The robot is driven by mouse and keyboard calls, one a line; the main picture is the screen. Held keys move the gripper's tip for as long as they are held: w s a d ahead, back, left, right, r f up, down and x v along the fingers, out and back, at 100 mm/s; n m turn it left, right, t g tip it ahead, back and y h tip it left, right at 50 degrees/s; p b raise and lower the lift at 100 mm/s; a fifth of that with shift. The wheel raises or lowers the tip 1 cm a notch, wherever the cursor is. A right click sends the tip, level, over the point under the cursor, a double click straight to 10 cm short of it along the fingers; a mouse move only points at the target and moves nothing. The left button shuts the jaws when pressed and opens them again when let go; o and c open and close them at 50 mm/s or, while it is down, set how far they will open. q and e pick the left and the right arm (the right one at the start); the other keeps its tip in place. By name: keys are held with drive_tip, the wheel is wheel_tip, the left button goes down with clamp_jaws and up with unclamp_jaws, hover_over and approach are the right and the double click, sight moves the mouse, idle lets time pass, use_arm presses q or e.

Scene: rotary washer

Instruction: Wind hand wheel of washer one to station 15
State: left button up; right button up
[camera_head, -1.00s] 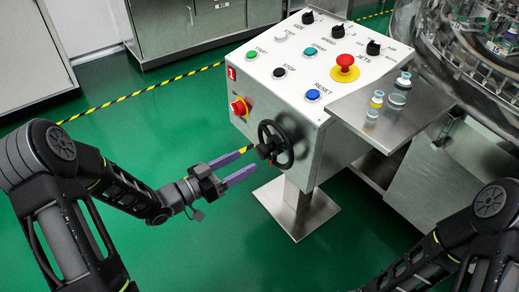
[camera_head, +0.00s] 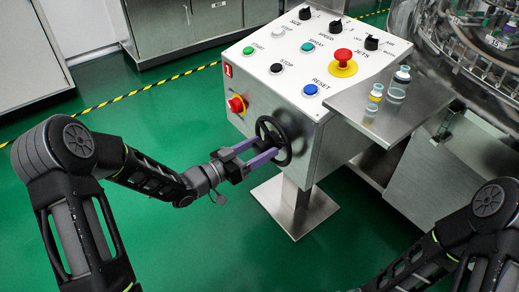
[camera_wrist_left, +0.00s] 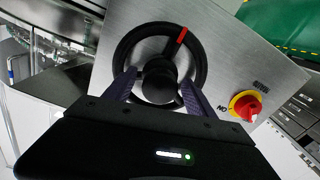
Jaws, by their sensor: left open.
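The black hand wheel (camera_head: 286,127) is on the front face of the washer's control box, marked 1. In the left wrist view the wheel (camera_wrist_left: 120,52) faces the camera, with a red mark (camera_wrist_left: 181,36) at its upper right. My left gripper (camera_head: 267,147) is open, its two purple fingers reaching the wheel; in the wrist view they lie either side of the hub (camera_wrist_left: 158,78). Whether they touch the wheel, I cannot tell. The washer's round drum (camera_head: 462,40) is at top right, with a tag 15 (camera_head: 495,43). My right gripper is out of view.
The box top (camera_head: 290,75) carries several knobs and buttons, and a red mushroom button (camera_head: 343,56). A red-and-yellow switch (camera_head: 236,104) is left of the wheel. Vials (camera_head: 398,87) stand on a steel shelf (camera_head: 425,100). Green floor is clear left of the box.

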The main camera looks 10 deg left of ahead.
use_arm(q)
clamp_jaws()
idle(0.7)
